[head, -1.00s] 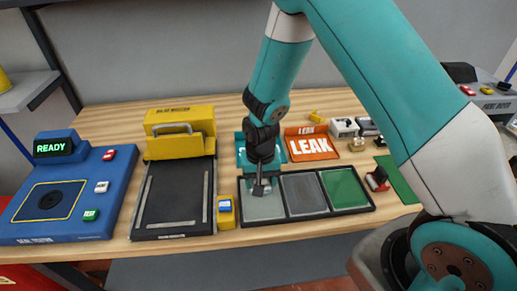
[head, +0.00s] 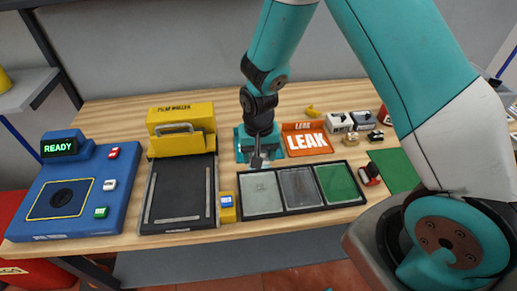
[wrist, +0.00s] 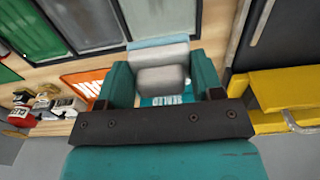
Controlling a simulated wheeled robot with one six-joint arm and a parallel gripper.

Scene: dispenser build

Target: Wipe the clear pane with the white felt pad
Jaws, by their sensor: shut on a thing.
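My gripper (head: 256,158) hangs over the teal bin (head: 239,148) behind the pane frame. It is shut on a pale grey-white block, which looks like the felt pad (wrist: 162,78); this block sits between the teal walls in the wrist view. Whether it touches the bin floor I cannot tell. The black frame (head: 281,212) in front holds three panes side by side: a pale clear-looking pane (head: 262,197) at left, a darker grey streaked pane (head: 298,188) in the middle and a green pane (head: 338,185) at right. The gripper is apart from the panes.
An orange LEAK bin (head: 307,140) adjoins the teal bin. A yellow-topped machine with a black bed (head: 178,195) and a small yellow device (head: 227,208) stand left. A blue READY station (head: 68,200) is farther left. Small blocks (head: 340,122) lie behind right.

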